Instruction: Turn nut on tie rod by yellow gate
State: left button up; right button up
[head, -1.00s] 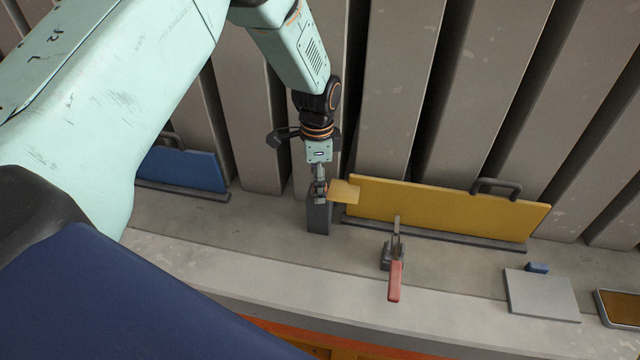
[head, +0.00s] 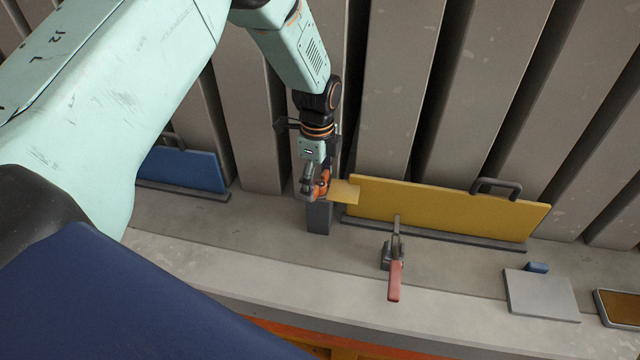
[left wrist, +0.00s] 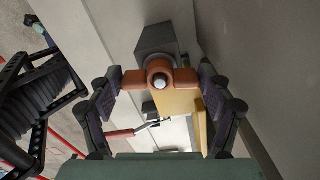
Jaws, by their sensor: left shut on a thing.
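The orange winged nut (head: 325,182) sits on top of a dark grey post (head: 318,218) at the left end of the yellow gate (head: 445,211). In the left wrist view the nut (left wrist: 133,80) has a wing to each side and the pale rod end (left wrist: 160,81) shows in its middle. My left gripper (head: 315,186) is shut on the nut from above, with one finger at each wing in the left wrist view (left wrist: 160,90). A thin yellow plate (head: 344,191) lies between post and gate. My right gripper is not in view.
A clamp with a red handle (head: 395,280) stands in front of the gate. A blue gate (head: 183,169) is at the left. Tall grey panels stand close behind.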

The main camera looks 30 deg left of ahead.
aim_at(318, 181)
pick_arm(q)
jog(key=o, duration=1.1)
notch_tip(318, 181, up, 12)
